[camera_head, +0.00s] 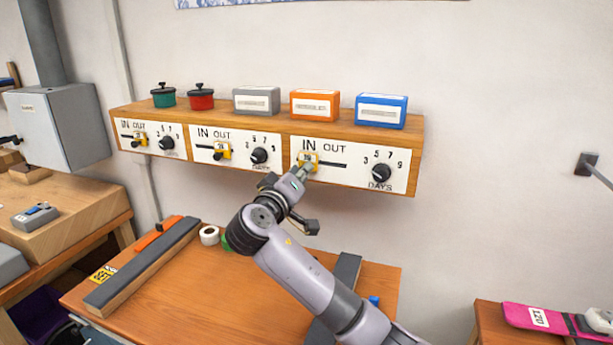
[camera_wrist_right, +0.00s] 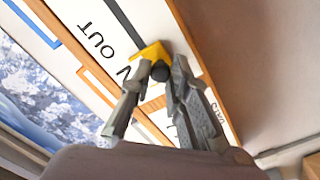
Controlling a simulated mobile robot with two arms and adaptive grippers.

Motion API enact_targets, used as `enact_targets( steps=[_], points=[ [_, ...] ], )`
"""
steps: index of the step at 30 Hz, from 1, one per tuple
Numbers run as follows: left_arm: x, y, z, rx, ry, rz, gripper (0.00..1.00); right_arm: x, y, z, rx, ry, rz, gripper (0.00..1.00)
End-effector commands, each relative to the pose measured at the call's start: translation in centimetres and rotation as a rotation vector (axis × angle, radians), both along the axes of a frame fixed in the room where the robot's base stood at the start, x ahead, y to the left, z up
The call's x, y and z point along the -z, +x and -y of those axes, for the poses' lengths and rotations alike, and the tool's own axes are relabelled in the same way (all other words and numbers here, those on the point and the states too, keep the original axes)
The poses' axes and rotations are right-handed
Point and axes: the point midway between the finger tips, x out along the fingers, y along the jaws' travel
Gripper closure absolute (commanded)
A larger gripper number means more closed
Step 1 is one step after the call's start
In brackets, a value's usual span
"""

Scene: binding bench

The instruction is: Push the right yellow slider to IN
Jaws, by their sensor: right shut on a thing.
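The right yellow slider (camera_head: 308,157) sits at the left end of its dark slot (camera_head: 336,165), below the word IN, on the rightmost white panel (camera_head: 340,178). My right gripper (camera_head: 301,172) reaches up from below and is shut on this slider. In the right wrist view the yellow plate (camera_wrist_right: 151,50) shows at the end of the slot, and the fingers (camera_wrist_right: 160,72) close around its dark knob. The fingers cover part of the slider and the lettering. My left gripper is not in view.
Two more panels carry a left slider (camera_head: 140,139) and a middle slider (camera_head: 222,151). A black DAYS dial (camera_head: 381,173) sits right of the slot. Pots and grey, orange and blue boxes (camera_head: 381,110) stand on the shelf top. A wooden bench (camera_head: 190,290) lies below.

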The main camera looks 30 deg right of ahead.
Motion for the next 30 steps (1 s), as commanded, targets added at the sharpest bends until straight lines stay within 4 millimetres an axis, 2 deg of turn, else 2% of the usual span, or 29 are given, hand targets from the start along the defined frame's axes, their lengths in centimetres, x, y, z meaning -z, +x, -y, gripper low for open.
enact_targets(
  steps=[2, 3, 11, 22, 26, 30],
  points=[
    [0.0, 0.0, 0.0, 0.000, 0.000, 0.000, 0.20, 0.1, 0.1, -0.2, -0.008, 0.000, -0.001, 1.00],
    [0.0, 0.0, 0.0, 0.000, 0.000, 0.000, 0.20, 0.1, 0.1, -0.2, -0.008, 0.000, -0.001, 0.80],
    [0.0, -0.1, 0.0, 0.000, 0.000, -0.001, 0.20, 0.0, 0.1, -0.1, -0.006, 0.000, 0.000, 0.63],
    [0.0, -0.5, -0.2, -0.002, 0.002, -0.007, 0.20, 0.0, -0.2, -0.4, -0.004, 0.000, 0.002, 0.62],
    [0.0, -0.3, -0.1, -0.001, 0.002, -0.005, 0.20, 0.0, -1.2, -1.6, -0.007, 0.001, 0.002, 0.62],
    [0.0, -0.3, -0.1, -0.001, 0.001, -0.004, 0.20, 0.1, -3.1, -3.9, -0.009, 0.004, 0.001, 0.62]
  ],
)
